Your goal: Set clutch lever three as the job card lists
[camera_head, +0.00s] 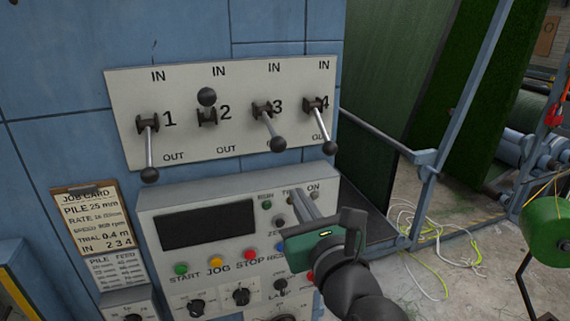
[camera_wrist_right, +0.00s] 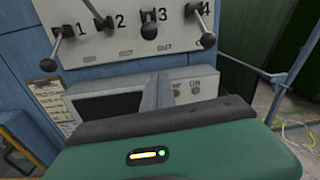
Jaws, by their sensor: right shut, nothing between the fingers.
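A pale lever plate (camera_head: 190,85) on the blue machine carries clutch levers 1 to 4, with IN above and OUT below. Lever three (camera_head: 277,145) has its black knob down near OUT; it also shows in the right wrist view (camera_wrist_right: 149,31). Lever 1 (camera_head: 149,174) and lever 4 (camera_head: 331,148) also point down. Lever 2 (camera_head: 207,97) has its knob up towards IN. The job card (camera_head: 90,219) reads "IN 2 3 4". My right gripper (camera_head: 299,202) is shut and empty, below lever three and apart from it, in front of the control box. My left gripper is not in view.
A control box (camera_head: 160,197) with a dark screen, buttons and knobs juts out below the plate. A blue frame post (camera_head: 440,140) and rail stand to the right. Loose yellow and white strands (camera_head: 425,230) lie on the floor. A green spool (camera_head: 550,222) is at far right.

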